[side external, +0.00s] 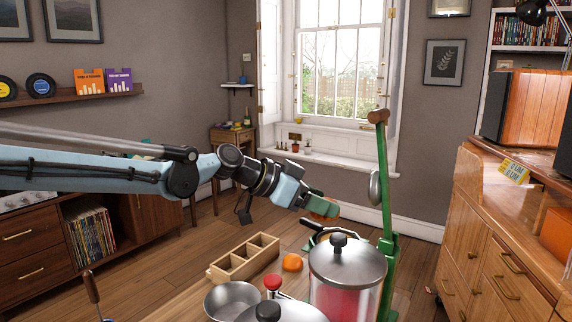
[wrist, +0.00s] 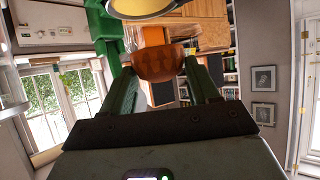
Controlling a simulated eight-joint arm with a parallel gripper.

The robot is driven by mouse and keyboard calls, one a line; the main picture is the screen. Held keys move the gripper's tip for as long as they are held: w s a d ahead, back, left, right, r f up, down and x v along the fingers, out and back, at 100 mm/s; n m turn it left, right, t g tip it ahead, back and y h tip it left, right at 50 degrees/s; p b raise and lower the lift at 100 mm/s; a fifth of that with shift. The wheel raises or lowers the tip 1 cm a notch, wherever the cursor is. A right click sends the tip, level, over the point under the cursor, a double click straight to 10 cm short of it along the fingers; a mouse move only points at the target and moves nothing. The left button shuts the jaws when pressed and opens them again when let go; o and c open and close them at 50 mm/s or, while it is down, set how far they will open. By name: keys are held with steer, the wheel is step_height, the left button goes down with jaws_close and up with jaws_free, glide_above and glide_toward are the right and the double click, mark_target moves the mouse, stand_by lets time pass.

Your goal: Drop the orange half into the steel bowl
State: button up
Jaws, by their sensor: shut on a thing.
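My gripper (side external: 322,208) is shut on the orange half (side external: 331,209), holding it in the air above the table, to the left of the green lever press (side external: 385,190). In the wrist view the orange half (wrist: 160,64) shows as a rounded, brownish-orange shape between the two green fingers. Its cut face cannot be made out. The steel bowl (side external: 217,304) stands on the table at the lower front, left of and well below my gripper, partly cut off by the picture's lower edge. Another orange piece (side external: 293,262) lies on the table beside the wooden box.
An open wooden box with compartments (side external: 232,268) stands behind the bowl. A steel-lidded jar with red contents (side external: 345,285), a black-knobbed steel lid (side external: 290,312) and a red-topped item (side external: 272,284) crowd the front right. The press stands upright close to my gripper.

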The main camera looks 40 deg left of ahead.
steer(key=s+a+f+n+t+y, duration=0.2)
steer(key=s+a+f+n+y, duration=0.55)
steer(key=s+a, duration=0.5)
step_height(320, 180, down, 7)
steer(key=s+d, duration=0.1)
steer(key=shift+s+d+r, duration=0.15)
steer(key=shift+s+d, duration=0.05)
steer(key=o, duration=1.2)
steer(key=shift+c, duration=0.2)
steer(key=shift+s, duration=0.1)
steer(key=v, duration=0.7)
steer(key=shift+s, duration=0.2)
